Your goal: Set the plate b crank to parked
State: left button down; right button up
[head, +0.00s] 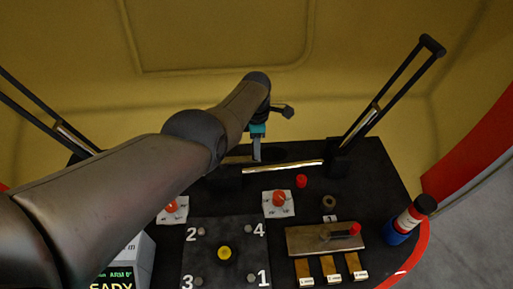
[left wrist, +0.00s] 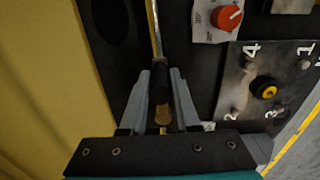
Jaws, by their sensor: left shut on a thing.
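My left gripper (head: 257,154) reaches down to the back edge of the black console. In the left wrist view its two fingers (left wrist: 160,76) are shut around a dark cylindrical grip (left wrist: 160,92). The grip sits in line with a shiny metal rod (left wrist: 153,28), which also shows in the head view (head: 295,164). No readable label shows which part is the plate b crank. A square dark plate (head: 237,275) has corner numbers 1 to 4 and a yellow knob (head: 224,253) in its middle. My right gripper is out of view.
Red knobs (head: 279,199) on white labels, a metal plate with a red-tipped lever (head: 354,229), and a red-and-blue cylinder (head: 406,222) are on the console (head: 385,185). Long black levers (head: 388,92) rise at both sides. A yellow wall stands behind.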

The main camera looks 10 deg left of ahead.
pick_arm(q)
jog(key=shift+w+a+r, duration=0.15)
jog(key=shift+a, duration=0.1)
jog(key=c, duration=0.9)
grip_release()
jog(key=shift+o, duration=1.3)
jog(key=shift+d, duration=0.1)
jog(key=shift+r+p, duration=0.45)
jog(key=shift+p, duration=0.05)
notch_tip(320, 180, up, 14)
jog(key=p, duration=0.8)
